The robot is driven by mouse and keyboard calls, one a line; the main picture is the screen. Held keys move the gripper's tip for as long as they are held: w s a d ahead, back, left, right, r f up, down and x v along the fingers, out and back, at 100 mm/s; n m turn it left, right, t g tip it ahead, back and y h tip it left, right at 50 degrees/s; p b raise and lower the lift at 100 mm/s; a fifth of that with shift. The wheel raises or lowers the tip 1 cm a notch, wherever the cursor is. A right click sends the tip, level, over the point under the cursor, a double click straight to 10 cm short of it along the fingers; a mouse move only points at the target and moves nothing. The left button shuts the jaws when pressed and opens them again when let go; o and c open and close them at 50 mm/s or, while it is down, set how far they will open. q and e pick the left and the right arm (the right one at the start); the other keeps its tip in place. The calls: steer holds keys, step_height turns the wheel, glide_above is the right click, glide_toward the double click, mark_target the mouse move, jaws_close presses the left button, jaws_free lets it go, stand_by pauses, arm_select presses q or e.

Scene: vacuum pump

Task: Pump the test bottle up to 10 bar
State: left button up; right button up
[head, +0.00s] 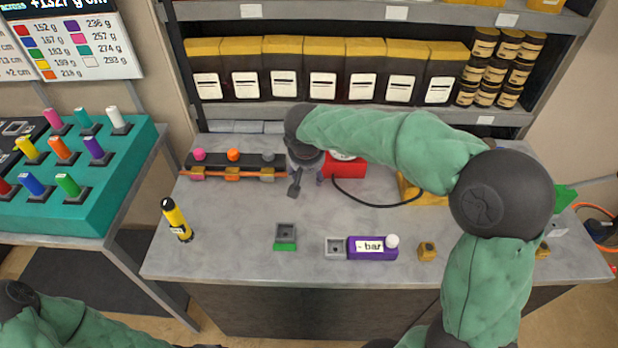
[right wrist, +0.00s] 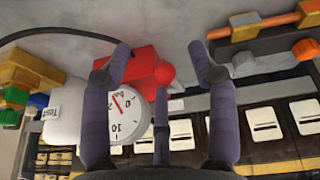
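The red pump (head: 345,166) stands at the back of the grey table; its red body (right wrist: 140,70) also shows in the right wrist view. Its white round gauge (right wrist: 128,120) has a red needle towards the 0 side; the exact reading is unclear. A white test bottle (right wrist: 62,122) marked "Test" is beside the gauge. A black hose (head: 370,203) runs right from the pump. My right gripper (right wrist: 162,62) is open, its fingers spread and empty in front of the pump; in the head view it hangs left of the pump. My left gripper is out of frame.
A rail with coloured knobs (head: 233,160) is left of the pump. A purple "- bar" display (head: 372,247), a green-based holder (head: 285,237) and a yellow-black cylinder (head: 176,220) stand nearer the front. Shelves with yellow-black boxes rise behind.

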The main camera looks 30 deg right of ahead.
steer(key=v, duration=0.4)
steer(key=shift+r, duration=0.35)
